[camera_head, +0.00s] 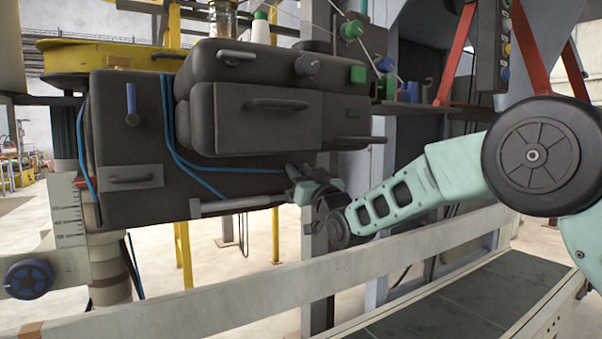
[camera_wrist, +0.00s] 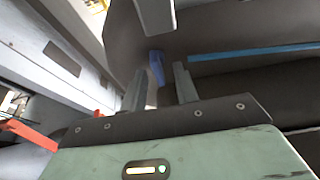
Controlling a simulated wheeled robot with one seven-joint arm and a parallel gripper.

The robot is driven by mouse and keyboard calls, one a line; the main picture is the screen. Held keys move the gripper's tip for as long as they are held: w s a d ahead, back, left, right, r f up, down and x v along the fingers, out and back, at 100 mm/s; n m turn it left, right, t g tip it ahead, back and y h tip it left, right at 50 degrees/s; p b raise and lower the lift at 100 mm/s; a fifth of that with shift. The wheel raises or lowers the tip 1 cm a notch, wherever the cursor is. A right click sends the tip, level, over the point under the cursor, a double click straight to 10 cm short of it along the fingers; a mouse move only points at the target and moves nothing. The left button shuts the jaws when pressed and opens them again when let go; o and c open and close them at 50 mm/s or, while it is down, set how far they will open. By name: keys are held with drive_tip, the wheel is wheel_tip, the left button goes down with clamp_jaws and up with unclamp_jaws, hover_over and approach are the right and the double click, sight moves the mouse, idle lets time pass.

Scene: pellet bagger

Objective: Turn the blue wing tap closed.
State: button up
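A blue elongated handle, which looks like the wing tap (camera_head: 131,104), stands upright on the front of a dark grey housing (camera_head: 220,185) at the left in the head view. A blue piece, apparently the same tap, shows in the wrist view (camera_wrist: 157,66), beyond the gap between my fingers. My gripper (camera_head: 294,184) is at the lower right of the housing in the head view, well to the right of and below the tap. Its two fingers stand apart in the wrist view (camera_wrist: 160,88), with nothing held between them.
Blue hoses (camera_head: 168,120) run down the housing front beside the tap. Handles (camera_head: 136,178) and a lower bar (camera_head: 240,205) stick out. A blue star knob (camera_head: 28,278) sits at lower left. A pale rail (camera_head: 200,296) crosses in front, below my arm.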

clamp_jaws()
